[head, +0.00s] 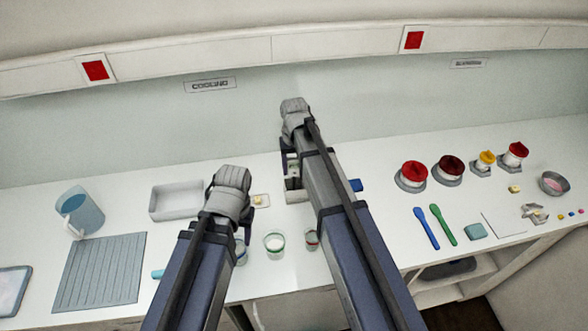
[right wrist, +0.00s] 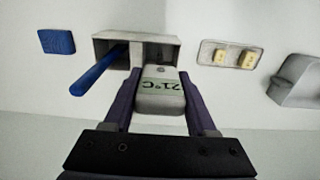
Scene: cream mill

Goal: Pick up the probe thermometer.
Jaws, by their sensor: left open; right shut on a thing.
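The probe thermometer (right wrist: 160,92) has a pale grey body with a green display reading 21°C, upside down in the right wrist view. My right gripper (right wrist: 161,108) is shut on it, with a dark finger on each side. The body is in front of the right part of a small grey box-like holder (right wrist: 113,46); I cannot tell whether its probe is still inside. In the head view, my right gripper (head: 291,162) is over the holder (head: 297,195) and my arm hides most of it. My left gripper (head: 249,212) is open near the small cups, its fingers partly hidden.
A blue handle (right wrist: 98,72) sticks out of the holder, near a blue block (right wrist: 57,41). A small dish with yellow cubes (right wrist: 248,60) and a white tray (head: 169,213) are nearby. Cups (head: 274,245) stand at the front. Red-topped jars (head: 412,172) stand to the right.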

